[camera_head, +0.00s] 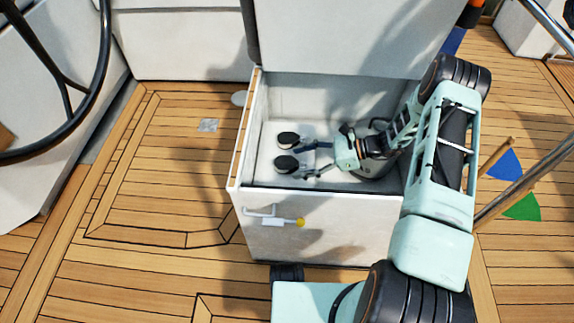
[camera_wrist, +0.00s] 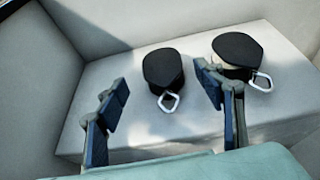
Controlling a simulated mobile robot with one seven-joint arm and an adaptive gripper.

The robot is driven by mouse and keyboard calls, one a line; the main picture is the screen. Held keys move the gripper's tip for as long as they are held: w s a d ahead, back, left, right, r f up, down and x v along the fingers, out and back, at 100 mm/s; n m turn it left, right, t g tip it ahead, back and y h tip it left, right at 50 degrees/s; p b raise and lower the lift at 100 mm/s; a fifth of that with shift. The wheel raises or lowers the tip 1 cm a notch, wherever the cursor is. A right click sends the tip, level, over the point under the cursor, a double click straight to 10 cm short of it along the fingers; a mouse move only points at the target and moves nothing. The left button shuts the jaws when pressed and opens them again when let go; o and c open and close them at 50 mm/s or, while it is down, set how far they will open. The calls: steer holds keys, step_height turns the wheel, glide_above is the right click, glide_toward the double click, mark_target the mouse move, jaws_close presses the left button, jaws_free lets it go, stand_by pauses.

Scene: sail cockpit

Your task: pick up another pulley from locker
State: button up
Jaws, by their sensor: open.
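Two black pulleys with metal shackles lie apart on the pale floor of the open locker (camera_head: 335,226). In the head view the farther pulley (camera_head: 287,140) and the nearer pulley (camera_head: 286,164) are at the locker's left side. In the wrist view one pulley (camera_wrist: 163,70) shows between the finger lines, its shackle towards me. The other pulley (camera_wrist: 237,52) is at the right, partly behind the right finger. My gripper (camera_head: 322,158) is inside the locker, just right of the pulleys. Its fingers are spread and empty in the wrist view (camera_wrist: 162,92).
The locker walls surround my gripper, with the raised lid (camera_head: 350,38) behind. A white latch handle (camera_head: 270,216) is on the front wall. A steering wheel (camera_head: 60,80) stands at the left. Blue (camera_head: 506,163) and green (camera_head: 524,207) flags are at the right. The wooden deck (camera_head: 180,160) left of the locker is mostly clear.

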mark_target(289, 162)
steer(key=x, duration=0.2)
steer(key=b+x, duration=0.1)
steer(key=x, duration=0.1)
steer(key=shift+w+a, duration=0.25)
steer(key=shift+a, duration=0.15)
steer(key=shift+r, duration=0.1)
steer(key=shift+c, duration=0.6)
steer(key=c, duration=1.2)
